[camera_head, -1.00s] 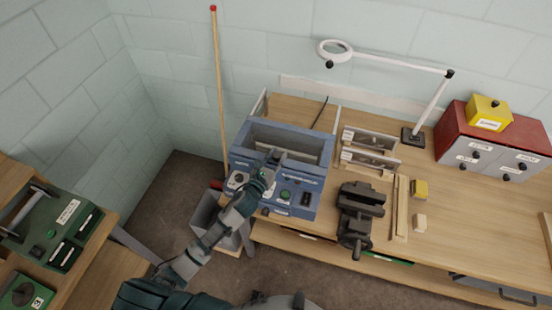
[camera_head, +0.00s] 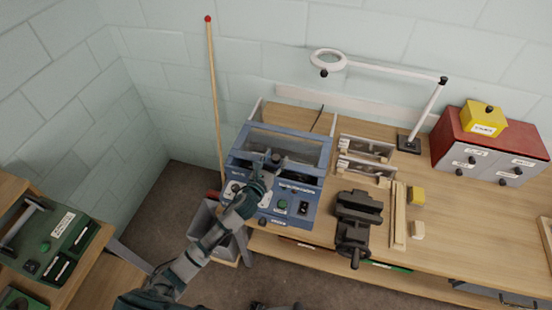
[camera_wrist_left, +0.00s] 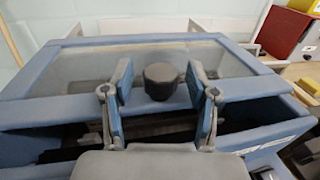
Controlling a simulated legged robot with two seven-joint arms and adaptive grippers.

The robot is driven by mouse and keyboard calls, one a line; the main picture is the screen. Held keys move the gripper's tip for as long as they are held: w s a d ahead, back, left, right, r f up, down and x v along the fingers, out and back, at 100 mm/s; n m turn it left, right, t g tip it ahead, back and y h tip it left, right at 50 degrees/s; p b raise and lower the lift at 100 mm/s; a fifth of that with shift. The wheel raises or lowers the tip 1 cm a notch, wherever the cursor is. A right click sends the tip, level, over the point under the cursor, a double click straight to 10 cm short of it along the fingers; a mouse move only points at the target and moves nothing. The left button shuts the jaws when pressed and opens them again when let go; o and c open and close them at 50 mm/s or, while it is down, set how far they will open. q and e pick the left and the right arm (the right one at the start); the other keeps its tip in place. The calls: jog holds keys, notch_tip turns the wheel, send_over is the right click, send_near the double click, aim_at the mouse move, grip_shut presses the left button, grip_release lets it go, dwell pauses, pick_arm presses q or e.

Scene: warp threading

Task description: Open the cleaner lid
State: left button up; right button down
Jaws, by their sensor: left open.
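The blue cleaner (camera_head: 318,205) stands at the left end of the bench. Its lid (camera_head: 310,147) is a blue frame around a clear window, with a round dark knob (camera_head: 276,158) near the front edge. In the left wrist view, a dark gap shows under the front edge of the lid (camera_wrist_left: 60,107), so the lid appears partly raised. My left gripper (camera_head: 265,173) is open at the knob. In the wrist view its two fingers stand either side of the knob (camera_wrist_left: 160,82), with space on both sides. My right gripper is not in view.
A dark vise (camera_head: 355,220) and small racks (camera_head: 365,158) stand right of the cleaner. A magnifier lamp (camera_head: 410,143) and a red cabinet (camera_head: 490,145) are farther right. A grey bin (camera_head: 205,220) is below left. A wooden pole (camera_head: 214,100) leans behind.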

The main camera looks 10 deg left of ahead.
pick_arm(q)
jog(key=v, duration=1.1)
jog(key=shift+s+a+f, duration=0.1)
jog(key=shift+s+a, duration=0.1)
jog(key=shift+s, duration=0.05)
